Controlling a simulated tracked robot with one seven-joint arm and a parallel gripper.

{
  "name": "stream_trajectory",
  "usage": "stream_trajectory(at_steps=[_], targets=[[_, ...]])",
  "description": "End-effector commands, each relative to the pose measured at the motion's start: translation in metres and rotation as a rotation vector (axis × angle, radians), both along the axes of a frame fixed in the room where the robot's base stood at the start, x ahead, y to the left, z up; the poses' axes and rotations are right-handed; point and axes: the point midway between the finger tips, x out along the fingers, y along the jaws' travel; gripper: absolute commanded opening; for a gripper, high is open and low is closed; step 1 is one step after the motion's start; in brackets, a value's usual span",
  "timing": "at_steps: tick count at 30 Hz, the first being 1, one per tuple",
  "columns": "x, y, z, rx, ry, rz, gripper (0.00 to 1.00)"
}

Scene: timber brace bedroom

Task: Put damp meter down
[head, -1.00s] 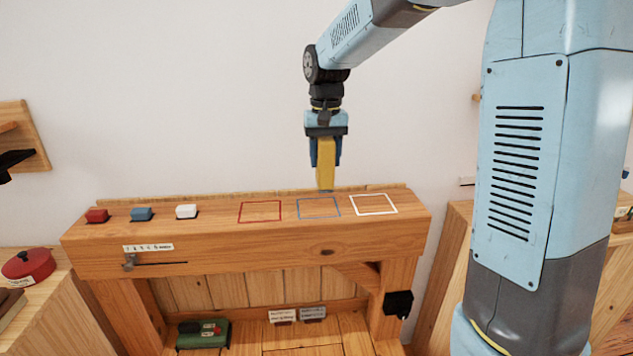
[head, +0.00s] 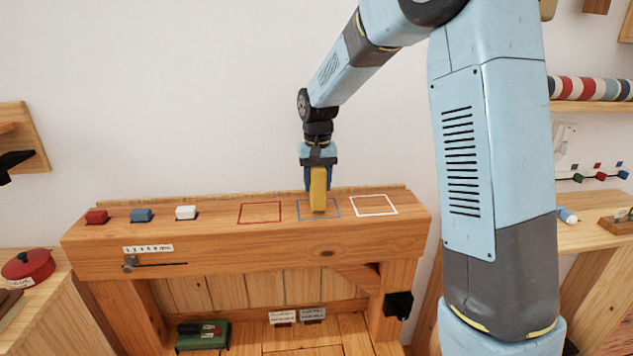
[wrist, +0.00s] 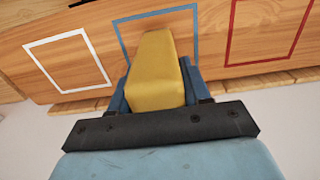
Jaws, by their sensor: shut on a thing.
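The damp meter (head: 318,190) is a yellow upright block. My gripper (head: 317,178) is shut on it, with a blue finger showing on each side. The meter's lower end is at the blue outlined square (head: 333,208) on the wooden beam; I cannot tell whether it touches the wood. In the wrist view the yellow meter (wrist: 157,70) lies between the fingers and covers part of the blue outline (wrist: 192,40).
A red outline (head: 260,213) lies left of the blue one and a white outline (head: 375,205) right of it. A green box (head: 203,335) stands below.

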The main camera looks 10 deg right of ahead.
Motion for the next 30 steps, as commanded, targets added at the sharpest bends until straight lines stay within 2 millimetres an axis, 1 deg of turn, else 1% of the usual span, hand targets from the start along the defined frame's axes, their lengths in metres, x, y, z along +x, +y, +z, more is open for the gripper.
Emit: stream_trajectory(at_steps=[7,8,15,16,25,28,30], targets=[[0.000,0.000,-0.001,0.000,0.000,0.000,0.17],[0.000,0.000,-0.002,0.000,0.000,0.000,0.48],[0.000,0.000,-0.001,0.000,0.000,0.000,0.71],[0.000,0.000,-0.001,0.000,0.000,0.000,0.73],[0.000,0.000,0.002,0.000,-0.001,0.000,0.73],[0.000,0.000,0.011,0.000,-0.002,0.001,0.73],[0.000,0.000,0.021,0.000,-0.003,0.001,0.73]])
